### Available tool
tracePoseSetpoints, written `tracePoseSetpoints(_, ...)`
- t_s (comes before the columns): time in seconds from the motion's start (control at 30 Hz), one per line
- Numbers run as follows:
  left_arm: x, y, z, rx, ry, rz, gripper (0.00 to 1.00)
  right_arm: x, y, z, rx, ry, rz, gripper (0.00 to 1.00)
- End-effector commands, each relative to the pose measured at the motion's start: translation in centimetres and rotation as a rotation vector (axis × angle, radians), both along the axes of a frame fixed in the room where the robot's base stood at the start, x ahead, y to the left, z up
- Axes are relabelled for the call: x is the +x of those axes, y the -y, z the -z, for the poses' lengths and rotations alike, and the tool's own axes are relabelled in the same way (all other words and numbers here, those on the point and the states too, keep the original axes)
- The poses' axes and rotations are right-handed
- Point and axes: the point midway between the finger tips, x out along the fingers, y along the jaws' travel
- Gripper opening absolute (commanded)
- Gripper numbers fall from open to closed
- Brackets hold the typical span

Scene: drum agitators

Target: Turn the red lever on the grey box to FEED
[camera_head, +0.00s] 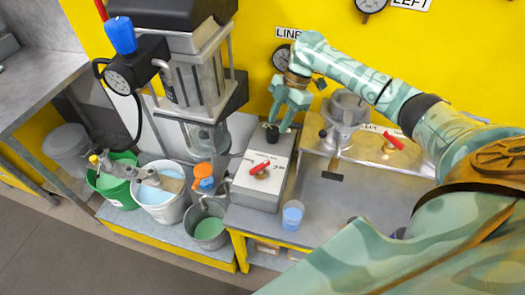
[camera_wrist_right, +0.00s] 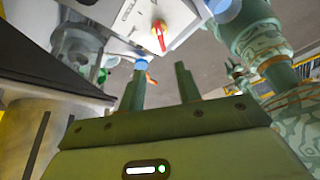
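The grey box (camera_head: 280,160) stands on the bench right of the buckets. Its red lever (camera_head: 260,168) lies slanted across the top on an orange hub; its labels are unreadable here. In the right wrist view the red lever (camera_wrist_right: 161,38) shows beyond the fingers, by a partly legible label. My right gripper (camera_head: 278,122) points down above the far end of the box, near a black knob (camera_head: 272,133), apart from the lever. Its fingers (camera_wrist_right: 160,85) are spread with nothing between them. A small gripper-like shape (camera_wrist_right: 236,72) in the wrist view may be my left gripper; its opening is unclear.
A second red lever (camera_head: 393,140) sits on the panel at the right, beside a metal pot (camera_head: 345,108). A blue cup (camera_head: 292,214) stands at the box's front right. Buckets (camera_head: 160,200) and an agitator stand (camera_head: 200,75) crowd the left. The bench (camera_head: 345,205) has free room.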

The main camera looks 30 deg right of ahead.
Motion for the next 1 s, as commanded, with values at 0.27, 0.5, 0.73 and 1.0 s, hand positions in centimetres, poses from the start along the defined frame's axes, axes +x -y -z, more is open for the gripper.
tracePoseSetpoints(0.27,-0.2,0.0,1.6,0.001,-0.005,0.000,0.34,-0.2,-2.3,5.6,0.004,-0.005,-0.001,0.34)
tracePoseSetpoints(0.5,-0.4,0.0,3.0,0.000,-0.009,0.000,0.34,-0.3,-4.5,11.1,0.003,-0.005,0.001,0.34)
tracePoseSetpoints(0.73,-0.5,0.0,3.8,0.000,-0.013,0.001,0.34,-0.3,-5.8,14.1,0.001,-0.002,0.002,0.34)
tracePoseSetpoints(1.0,-0.5,0.1,3.8,-0.001,-0.013,0.001,0.34,-0.3,-6.1,14.6,0.000,0.001,0.001,0.34)
